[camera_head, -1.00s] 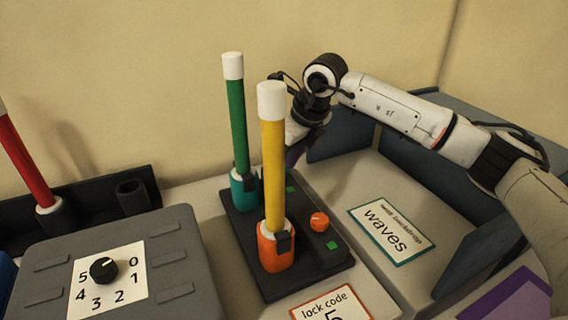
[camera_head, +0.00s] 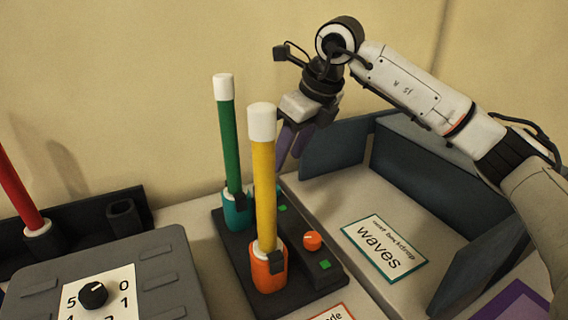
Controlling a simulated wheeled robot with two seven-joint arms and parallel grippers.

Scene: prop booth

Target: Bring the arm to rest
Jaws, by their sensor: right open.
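My right gripper (camera_head: 293,143) hangs from the arm that comes in from the right. It is open, with purple-grey fingers pointing down, and nothing shows between them. It is behind and to the right of the yellow stick (camera_head: 264,190), above the back left of the blue-walled bay. The yellow stick stands upright in an orange holder (camera_head: 268,272). A green stick (camera_head: 230,145) stands in a teal holder (camera_head: 236,211). Both holders are on a black base (camera_head: 300,285). My left gripper is not in view.
A red stick (camera_head: 18,185) stands in a black rack (camera_head: 75,225) at left. A grey box with a black dial (camera_head: 93,294) is at front left. An orange knob (camera_head: 312,240) is on the black base.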

